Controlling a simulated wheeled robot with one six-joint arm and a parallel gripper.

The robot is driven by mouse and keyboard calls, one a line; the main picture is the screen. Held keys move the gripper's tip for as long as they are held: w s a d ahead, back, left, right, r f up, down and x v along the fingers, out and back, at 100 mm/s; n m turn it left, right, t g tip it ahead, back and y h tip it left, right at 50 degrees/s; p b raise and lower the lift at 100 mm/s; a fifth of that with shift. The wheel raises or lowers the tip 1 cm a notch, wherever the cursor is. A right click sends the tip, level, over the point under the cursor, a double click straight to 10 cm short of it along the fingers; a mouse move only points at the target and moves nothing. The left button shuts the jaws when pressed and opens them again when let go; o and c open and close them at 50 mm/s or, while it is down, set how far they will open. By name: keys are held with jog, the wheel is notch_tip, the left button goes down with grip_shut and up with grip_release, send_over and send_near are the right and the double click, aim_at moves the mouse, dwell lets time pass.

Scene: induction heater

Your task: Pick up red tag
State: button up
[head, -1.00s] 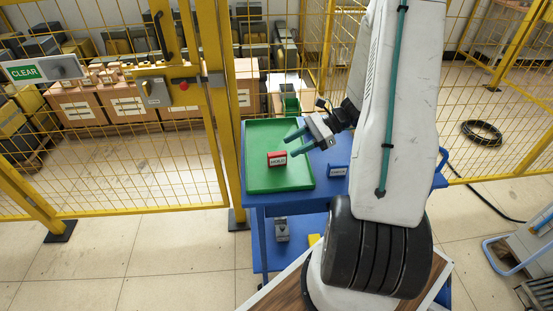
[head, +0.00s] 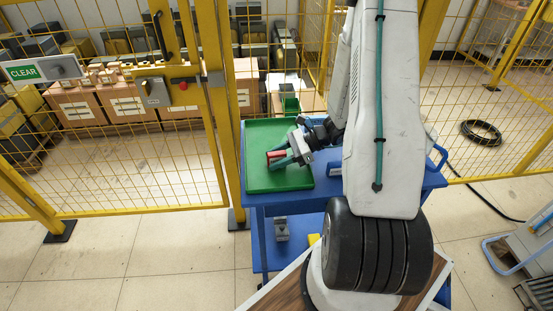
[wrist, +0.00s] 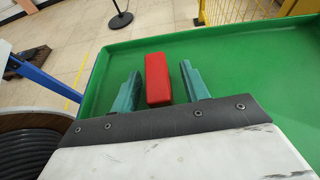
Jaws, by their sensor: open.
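The red tag (head: 276,155) is a small red block with a pale label, standing in the green tray (head: 262,134) on the blue cart. In the wrist view the red tag (wrist: 158,78) shows its plain red top, lying between the two teal fingers. My gripper (head: 280,157) is down at the tag in the head view and partly covers it. In the wrist view my gripper (wrist: 160,85) is open, with a finger on each side of the tag and a visible gap on the right side. The left gap is narrower.
A blue tag (head: 334,169) stands on the blue cart (head: 400,180) right of the tray, partly hidden by my arm. A yellow mesh fence (head: 222,110) rises close to the left of the cart. The rest of the tray is empty.

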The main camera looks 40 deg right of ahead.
jog(key=shift+c, duration=0.3)
grip_shut()
